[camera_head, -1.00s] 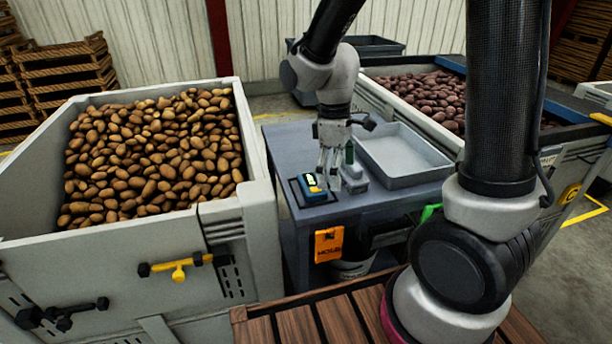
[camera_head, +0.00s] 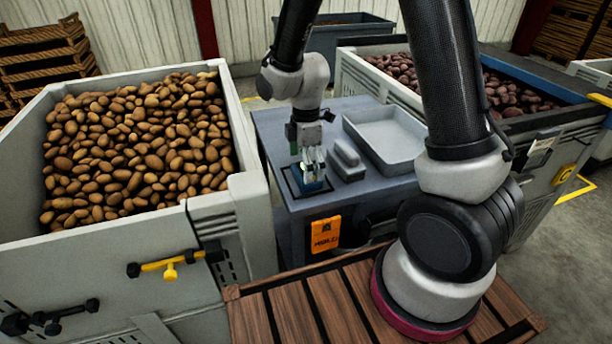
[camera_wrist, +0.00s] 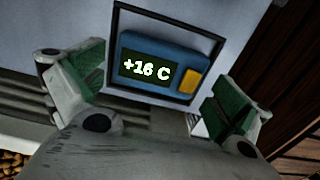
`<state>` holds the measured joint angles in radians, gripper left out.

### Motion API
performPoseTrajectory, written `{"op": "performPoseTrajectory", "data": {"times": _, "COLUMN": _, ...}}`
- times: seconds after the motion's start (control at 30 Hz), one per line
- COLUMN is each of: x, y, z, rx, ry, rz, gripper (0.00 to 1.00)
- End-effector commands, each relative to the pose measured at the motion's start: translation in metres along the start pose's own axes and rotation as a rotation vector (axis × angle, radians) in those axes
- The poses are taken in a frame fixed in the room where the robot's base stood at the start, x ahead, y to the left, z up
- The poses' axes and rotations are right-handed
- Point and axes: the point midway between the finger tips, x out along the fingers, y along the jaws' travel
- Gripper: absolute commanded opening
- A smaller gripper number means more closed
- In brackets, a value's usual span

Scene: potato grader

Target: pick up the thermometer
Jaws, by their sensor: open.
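The thermometer (camera_wrist: 150,68) is a blue block with a dark display reading "+16 C" and a yellow button. It lies inside a black square outline on the grey-blue table. In the head view the thermometer (camera_head: 309,184) is partly hidden under my gripper (camera_head: 312,170). In the wrist view my gripper (camera_wrist: 160,95) is open, with one green-padded finger on each side of the thermometer's near part. The fingers look apart from it, and the thermometer is not held.
A grey block (camera_head: 347,157) stands just right of the gripper, and a grey tray (camera_head: 388,138) lies beyond it. A large potato crate (camera_head: 215,215) borders the table (camera_head: 275,130) on the left. An orange tag (camera_head: 325,234) hangs on the table's front.

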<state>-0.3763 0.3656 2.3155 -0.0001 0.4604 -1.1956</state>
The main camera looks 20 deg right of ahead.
Motion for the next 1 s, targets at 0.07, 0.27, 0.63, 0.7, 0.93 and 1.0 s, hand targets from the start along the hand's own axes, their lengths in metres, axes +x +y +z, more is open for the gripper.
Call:
{"op": "performPoseTrajectory", "data": {"times": 0.07, "x": 0.013, "y": -0.001, "z": 0.000, "rx": 0.000, "ry": -0.001, "rz": -0.003, "gripper": 1.00}}
{"op": "performPoseTrajectory", "data": {"times": 0.27, "x": 0.024, "y": 0.000, "z": 0.000, "rx": 0.001, "ry": 0.000, "rz": 0.000, "gripper": 1.00}}
{"op": "performPoseTrajectory", "data": {"times": 0.63, "x": 0.024, "y": 0.000, "z": 0.000, "rx": 0.001, "ry": 0.000, "rz": 0.000, "gripper": 0.66}}
{"op": "performPoseTrajectory", "data": {"times": 0.7, "x": 0.024, "y": 0.000, "z": 0.000, "rx": 0.001, "ry": 0.000, "rz": 0.001, "gripper": 0.66}}
{"op": "performPoseTrajectory", "data": {"times": 0.93, "x": 0.018, "y": 0.001, "z": 0.000, "rx": 0.001, "ry": 0.001, "rz": 0.002, "gripper": 0.66}}
{"op": "performPoseTrajectory", "data": {"times": 1.0, "x": 0.008, "y": 0.001, "z": -0.001, "rx": 0.001, "ry": 0.002, "rz": 0.004, "gripper": 0.66}}
